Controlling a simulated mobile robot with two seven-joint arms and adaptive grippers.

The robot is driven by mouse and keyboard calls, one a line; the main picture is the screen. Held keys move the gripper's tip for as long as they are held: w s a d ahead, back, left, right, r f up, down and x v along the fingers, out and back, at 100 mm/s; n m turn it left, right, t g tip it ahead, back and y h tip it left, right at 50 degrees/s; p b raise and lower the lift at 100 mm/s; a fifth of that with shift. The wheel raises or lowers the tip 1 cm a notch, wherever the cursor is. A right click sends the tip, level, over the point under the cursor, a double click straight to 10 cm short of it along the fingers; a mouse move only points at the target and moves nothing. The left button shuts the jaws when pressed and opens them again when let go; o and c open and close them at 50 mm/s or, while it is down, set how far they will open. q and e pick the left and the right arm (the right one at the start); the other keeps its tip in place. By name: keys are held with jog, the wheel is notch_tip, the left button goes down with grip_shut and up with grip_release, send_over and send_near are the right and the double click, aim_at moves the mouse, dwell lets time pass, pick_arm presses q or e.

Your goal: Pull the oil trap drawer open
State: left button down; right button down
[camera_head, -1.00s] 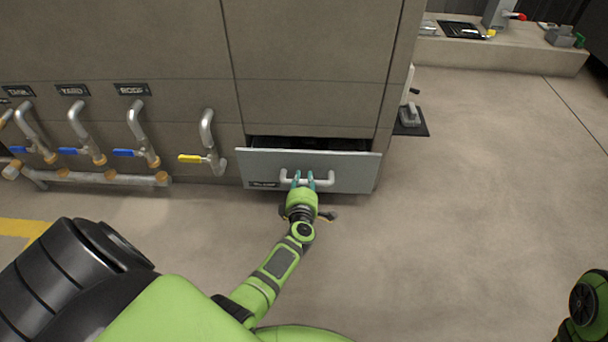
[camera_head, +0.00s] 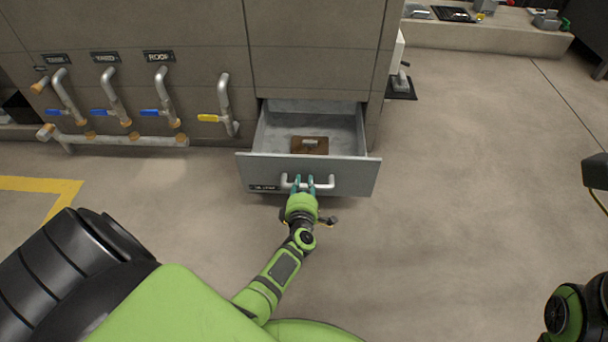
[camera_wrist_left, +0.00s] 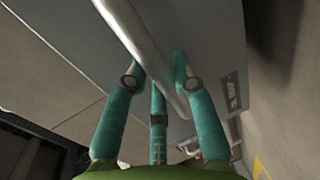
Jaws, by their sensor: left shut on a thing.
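The oil trap drawer (camera_head: 345,172) is a grey metal drawer low in the big brown cabinet, and it stands well out from the cabinet face. Inside it a brown block (camera_head: 322,146) with a light handle-like piece on top lies on the drawer floor. A light bar handle (camera_head: 325,187) runs across the drawer front, beside a small dark label (camera_head: 264,188). My left gripper (camera_head: 304,184) is shut on this handle. In the left wrist view its teal fingers stand on both sides of the handle bar (camera_wrist_left: 150,50). My right gripper is not in view.
Pipes with blue-levered valves (camera_head: 152,112) and a yellow-levered valve (camera_head: 209,118) line the cabinet left of the drawer. A low ledge (camera_head: 480,38) with small items stands at the back right. The floor (camera_head: 460,170) right of the drawer is clear.

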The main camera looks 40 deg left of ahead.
pick_arm(q)
jog(key=shift+d, duration=0.1)
dwell(0.3)
jog(key=c, duration=1)
grip_release()
jog(key=shift+s, duration=0.1)
